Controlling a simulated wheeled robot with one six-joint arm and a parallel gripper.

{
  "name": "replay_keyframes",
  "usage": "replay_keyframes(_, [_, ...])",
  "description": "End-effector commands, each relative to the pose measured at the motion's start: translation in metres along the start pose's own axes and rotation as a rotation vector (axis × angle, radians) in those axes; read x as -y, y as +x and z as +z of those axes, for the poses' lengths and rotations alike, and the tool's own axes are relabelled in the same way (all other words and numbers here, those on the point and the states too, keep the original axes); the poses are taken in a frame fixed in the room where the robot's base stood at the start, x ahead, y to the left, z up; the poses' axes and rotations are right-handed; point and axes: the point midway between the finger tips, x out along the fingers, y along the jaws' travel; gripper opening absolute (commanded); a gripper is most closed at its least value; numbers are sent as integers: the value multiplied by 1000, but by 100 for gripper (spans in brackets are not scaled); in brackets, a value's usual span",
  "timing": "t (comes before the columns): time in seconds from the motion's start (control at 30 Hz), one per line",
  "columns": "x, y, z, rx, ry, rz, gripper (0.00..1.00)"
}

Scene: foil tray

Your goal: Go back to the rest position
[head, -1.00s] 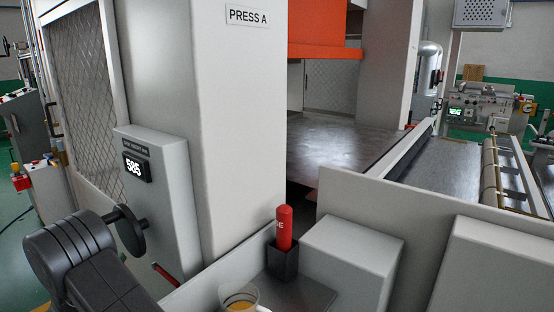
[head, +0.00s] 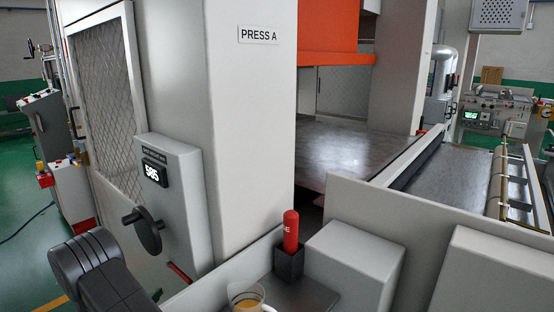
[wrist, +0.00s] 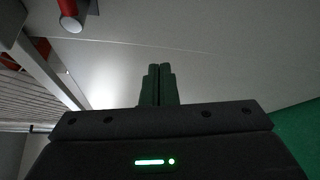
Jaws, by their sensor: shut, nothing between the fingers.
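My gripper (wrist: 160,85) shows in the wrist view with its two dark fingers together and nothing between them. It faces a plain grey surface and holds nothing. A black handwheel (head: 143,230) on the grey control box (head: 180,170) stands just beyond the arm. The box display reads 585. A red bar (head: 179,272) sticks out low beside the box. A red cylinder with a pale end (wrist: 72,14) is at the wrist view's upper left.
Press A (head: 240,130) fills the middle left. A red-handled tool (head: 290,232) stands in a black holder (head: 289,262), with a cup (head: 245,297) nearby. A low grey wall (head: 440,210) bounds the right. Green floor (head: 30,225) is open at the left.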

Motion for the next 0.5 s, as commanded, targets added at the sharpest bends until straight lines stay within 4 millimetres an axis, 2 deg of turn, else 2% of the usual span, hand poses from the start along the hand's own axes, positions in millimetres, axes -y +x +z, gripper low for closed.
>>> replay_keyframes(0.17, [-3,35,4,1,-1,0,0])
replay_keyframes(0.23, [-5,39,16,1,-3,-1,0])
replay_keyframes(0.5, [-1,18,54,-4,-1,2,0])
